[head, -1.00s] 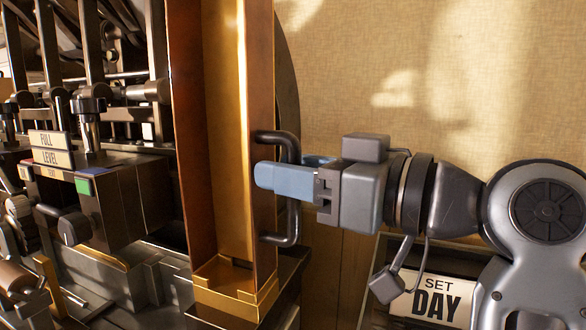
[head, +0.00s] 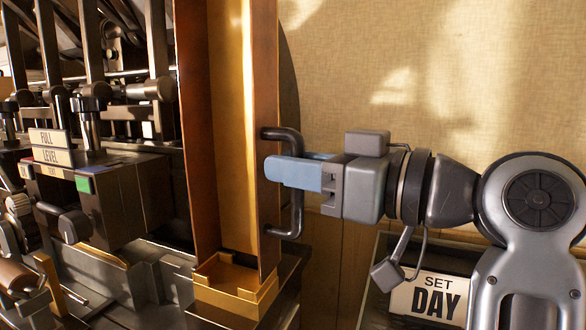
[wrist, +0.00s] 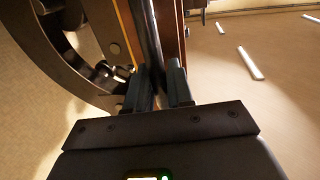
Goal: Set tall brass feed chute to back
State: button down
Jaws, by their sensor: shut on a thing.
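The tall brass feed chute (head: 236,130) stands upright in the middle of the head view, with a brass socket (head: 232,283) around its foot. A dark handle (head: 296,185) is fixed to its right side. My gripper (head: 292,172) comes in from the right and is shut on the upright bar of the handle. In the wrist view the dark bar (wrist: 148,40) runs down between my two fingers (wrist: 160,88). The chute's top is out of view, and the fingers hide part of the handle.
The press with levers and a dark box (head: 120,195) marked FULL and LEVEL stands left of the chute. A dark wheel (wrist: 60,60) shows beside the handle in the wrist view. A SET DAY sign (head: 436,297) is below my arm. The wall at right is clear.

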jog(key=w+d, duration=0.3)
jog(key=w, duration=0.4)
jog(key=shift+w+r+b, duration=0.15)
jog(key=shift+w+b, duration=0.2)
jog(key=shift+b, duration=0.05)
jog(key=c, duration=1.2)
grip_release()
jog(key=shift+w, duration=0.15)
jog(key=shift+o, duration=0.2)
jog(key=b+v, duration=0.1)
jog(key=v, duration=0.6)
jog(key=shift+s+d, duration=0.3)
